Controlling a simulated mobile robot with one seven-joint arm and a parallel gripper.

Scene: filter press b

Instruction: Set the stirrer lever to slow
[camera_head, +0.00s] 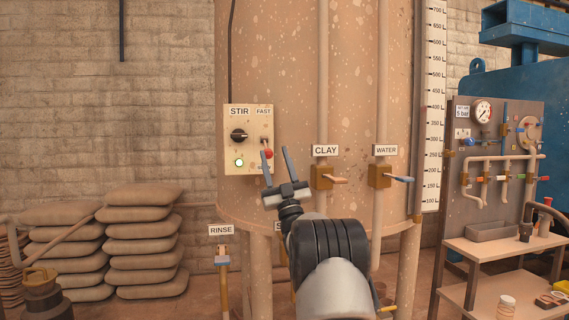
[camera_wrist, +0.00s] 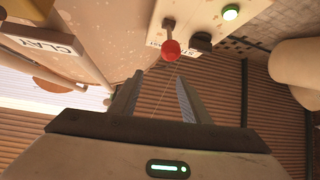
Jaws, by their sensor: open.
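The stirrer lever is a short stem with a red ball knob (camera_head: 268,153), on the cream STIR panel (camera_head: 238,149) fixed to the tank. I cannot tell the lever's exact setting. My gripper (camera_head: 277,162) is open and empty, in front of the panel's lower right corner. In the wrist view, the red knob (camera_wrist: 171,48) is beyond the fingertips of my gripper (camera_wrist: 160,77), with a visible gap and roughly in line with the opening.
The panel also carries a black rotary knob (camera_head: 239,135) and a lit green lamp (camera_head: 239,162). To the right are the CLAY valve (camera_head: 322,178) and WATER valve (camera_head: 381,176) on vertical pipes. The RINSE valve (camera_head: 222,257) stands lower left. Stacked sacks (camera_head: 140,240) lie left.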

